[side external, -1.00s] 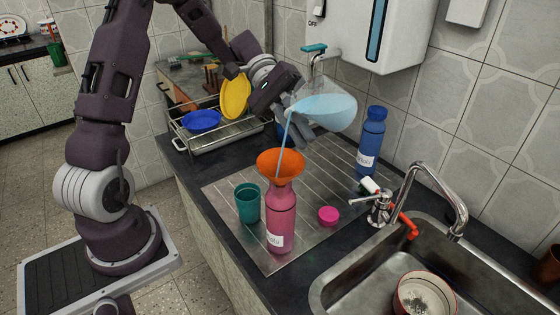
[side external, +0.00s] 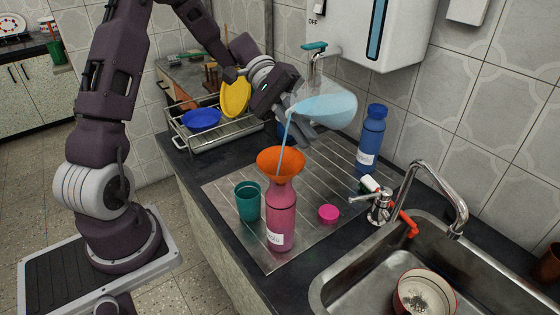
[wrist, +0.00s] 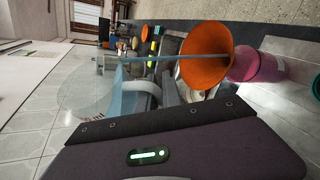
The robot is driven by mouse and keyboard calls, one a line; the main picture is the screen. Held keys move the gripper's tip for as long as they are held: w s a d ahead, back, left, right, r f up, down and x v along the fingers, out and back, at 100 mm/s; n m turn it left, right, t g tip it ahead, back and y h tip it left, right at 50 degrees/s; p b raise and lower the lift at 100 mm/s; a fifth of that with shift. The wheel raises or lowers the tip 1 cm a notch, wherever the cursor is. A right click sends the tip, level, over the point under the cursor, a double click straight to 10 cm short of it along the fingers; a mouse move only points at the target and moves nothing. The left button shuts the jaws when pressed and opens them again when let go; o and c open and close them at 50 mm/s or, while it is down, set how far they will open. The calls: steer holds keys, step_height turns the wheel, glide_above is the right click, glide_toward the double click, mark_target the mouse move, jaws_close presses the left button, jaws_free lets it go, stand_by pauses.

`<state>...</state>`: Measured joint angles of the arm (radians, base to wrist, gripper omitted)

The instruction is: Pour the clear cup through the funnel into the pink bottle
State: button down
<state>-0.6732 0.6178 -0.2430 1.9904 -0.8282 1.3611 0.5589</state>
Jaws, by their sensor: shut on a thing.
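The clear cup (side external: 326,106) is tilted in the air, with pale blue liquid in it. My gripper (side external: 297,118) is shut on the cup and holds it above and to the right of the funnel. A thin blue stream (side external: 283,140) runs from the cup's lip down into the orange funnel (side external: 281,162). The funnel sits in the mouth of the upright pink bottle (side external: 281,215) on the steel drainboard. In the wrist view the cup (wrist: 88,97), the stream, the funnel (wrist: 206,55) and the bottle (wrist: 257,67) also show. The level inside the bottle is hidden.
A teal tumbler (side external: 248,202) stands just left of the pink bottle. A pink cap (side external: 328,213) lies to its right. A blue bottle (side external: 371,136) stands behind, near the wall. The tap (side external: 428,195) and sink (side external: 350,280) are at right, a dish rack (side external: 222,132) at back left.

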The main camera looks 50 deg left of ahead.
steer(key=shift+w+d+f+m+t+p, duration=0.1)
steer(key=shift+w+f+m+t+p, duration=0.25)
steer(key=shift+p, duration=0.45)
stand_by(0.5)
steer(key=shift+w+r+m+t+h+p, duration=0.25)
steer(key=shift+m+t+h+p, duration=0.25)
steer(key=shift+p, duration=0.45)
stand_by(0.9)
steer(key=shift+s+f+m+t+h+p, duration=0.25)
steer(key=shift+f+m+h+p, duration=0.25)
steer(key=shift+p, duration=0.45)
stand_by(0.8)
steer(key=shift+w+r+m+t+p, duration=0.3)
steer(key=shift+r+m+p, duration=0.1)
steer(key=shift+m+p, duration=0.3)
stand_by(0.8)
steer(key=shift+d+f+h, duration=0.1)
steer(key=shift+h, duration=0.2)
